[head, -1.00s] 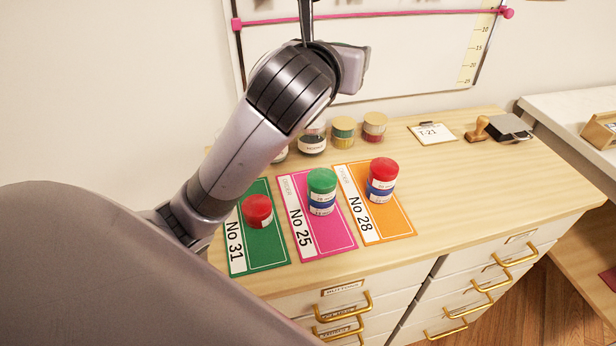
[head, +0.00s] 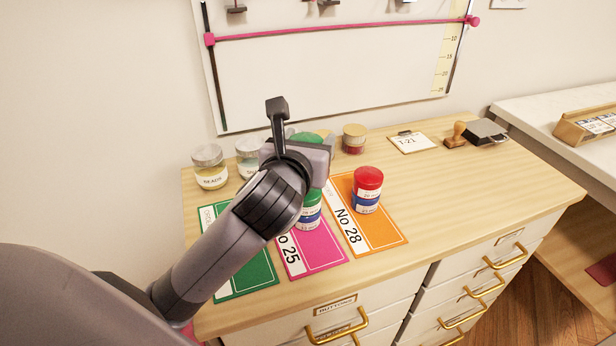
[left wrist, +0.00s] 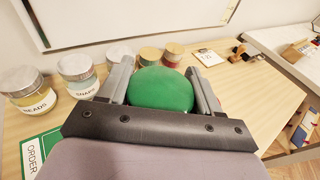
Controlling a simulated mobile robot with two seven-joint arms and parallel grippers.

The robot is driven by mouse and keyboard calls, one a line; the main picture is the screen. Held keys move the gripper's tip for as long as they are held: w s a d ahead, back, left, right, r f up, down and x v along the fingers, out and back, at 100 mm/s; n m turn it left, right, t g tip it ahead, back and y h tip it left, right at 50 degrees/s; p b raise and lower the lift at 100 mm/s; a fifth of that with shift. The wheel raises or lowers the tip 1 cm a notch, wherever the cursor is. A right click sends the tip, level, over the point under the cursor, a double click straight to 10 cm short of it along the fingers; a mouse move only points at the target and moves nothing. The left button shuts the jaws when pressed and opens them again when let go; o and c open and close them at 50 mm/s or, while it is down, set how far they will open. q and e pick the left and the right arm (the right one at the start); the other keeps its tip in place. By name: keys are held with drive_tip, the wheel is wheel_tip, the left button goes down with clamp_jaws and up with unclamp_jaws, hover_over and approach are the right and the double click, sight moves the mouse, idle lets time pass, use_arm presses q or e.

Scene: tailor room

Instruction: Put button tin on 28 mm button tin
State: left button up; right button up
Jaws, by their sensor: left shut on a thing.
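My left gripper (head: 304,140) is shut on a green-lidded tin. The tin's green lid (left wrist: 160,90) fills the space between the fingers in the left wrist view. In the head view its green top (head: 306,137) shows behind my wrist, above the counter. A green tin with a blue-and-white label (head: 311,207) stands on the pink No 25 mat (head: 318,257), partly hidden by my arm. A red-lidded tin with a blue-and-white label (head: 367,190) stands upright on the orange No 28 mat (head: 385,236). My right gripper is not in view.
Glass jars (head: 210,168) and small tins (head: 354,138) line the back. A clipboard (head: 411,142) and stamp (head: 457,135) stand back right. The counter right of the orange mat is clear.

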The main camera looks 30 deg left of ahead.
use_arm(q)
wheel_tip(320, 180, down, 5)
drive_tip(key=shift+f+b, duration=0.2)
drive_tip(key=shift+b, duration=0.45)
drive_tip(key=shift+f, duration=0.3)
drive_tip(key=shift+f, duration=0.15)
drive_tip(key=o, duration=1.1)
